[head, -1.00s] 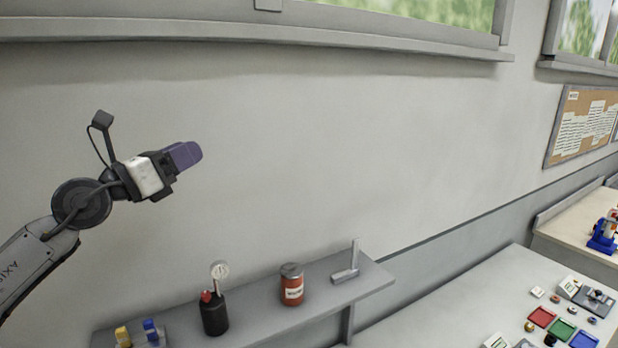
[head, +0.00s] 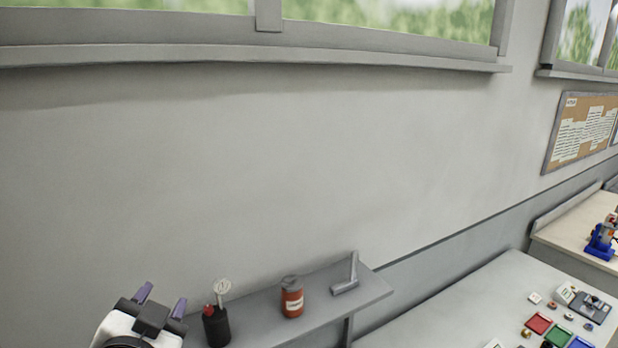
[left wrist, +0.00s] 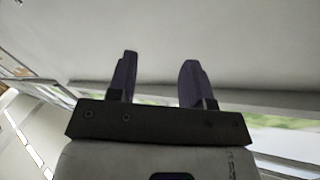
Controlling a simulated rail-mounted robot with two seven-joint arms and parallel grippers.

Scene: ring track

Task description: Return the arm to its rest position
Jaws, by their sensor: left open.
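My left gripper (head: 160,298) is at the lower left of the head view, in front of the left end of the wall shelf. Its two purple fingers point up and stand apart with nothing between them. In the left wrist view the open fingers (left wrist: 158,82) show against the pale wall and the window. Most of the left arm is below the head view's edge. My right gripper is not in view.
The wall shelf (head: 335,308) holds a black cup (head: 215,328) with tools, a red can (head: 292,298) and a grey metal square (head: 350,276). A white table (head: 478,290) with coloured trays stands at the lower right. The wall above the shelf is clear.

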